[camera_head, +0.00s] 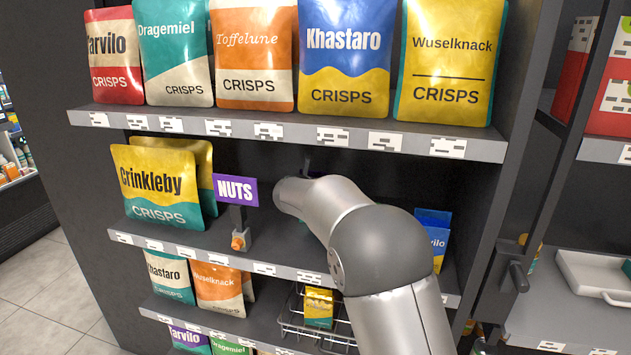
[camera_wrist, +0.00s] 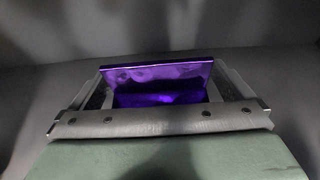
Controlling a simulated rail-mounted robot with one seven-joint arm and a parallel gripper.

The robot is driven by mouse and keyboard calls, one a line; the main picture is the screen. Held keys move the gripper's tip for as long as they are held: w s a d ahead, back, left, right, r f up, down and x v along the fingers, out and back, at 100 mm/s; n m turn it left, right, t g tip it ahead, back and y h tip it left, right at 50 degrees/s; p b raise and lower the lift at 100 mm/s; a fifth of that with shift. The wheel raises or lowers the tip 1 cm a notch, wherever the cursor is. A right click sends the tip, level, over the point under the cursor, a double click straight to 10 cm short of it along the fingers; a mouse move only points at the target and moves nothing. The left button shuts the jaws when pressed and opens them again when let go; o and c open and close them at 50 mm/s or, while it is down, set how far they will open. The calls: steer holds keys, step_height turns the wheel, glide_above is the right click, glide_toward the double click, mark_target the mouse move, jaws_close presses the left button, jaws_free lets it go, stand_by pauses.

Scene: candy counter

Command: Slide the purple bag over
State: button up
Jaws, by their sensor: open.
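A glossy purple thing, which looks like the purple bag (camera_wrist: 158,76), shows in the middle of the wrist view. Its upper part stands up and a brighter purple face shows below it. My gripper (camera_wrist: 160,97) is open, with grey parts to the left and right of the purple thing; I cannot tell whether they touch it. A purple-topped bag (camera_head: 188,339) also stands on the bottom shelf at the lower left.
Yellow Crinkleby bags (camera_head: 158,185) and a purple NUTS sign (camera_head: 236,191) stand left of my arm on the middle shelf. A blue bag (camera_head: 434,236) stands to its right. The upper shelf (camera_head: 300,128) with several crisps bags is overhead. A wire basket (camera_head: 300,325) sits below.

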steer(key=shift+w, duration=0.15)
steer(key=c, duration=1)
steer(key=s+b, duration=0.2)
steer(key=s, duration=0.2)
steer(key=s+a+b, duration=0.1)
steer(key=s, duration=0.3)
steer(key=s+a+b, duration=0.1)
steer(key=s+b, duration=0.1)
steer(key=s, duration=0.2)
steer(key=shift+b, duration=0.35)
steer(key=o, duration=1)
steer(key=b+v, duration=0.1)
steer(key=v, duration=1.6)
steer(key=shift+b, duration=0.4)
steer(key=shift+s+a, duration=0.1)
steer(key=shift+s, duration=0.05)
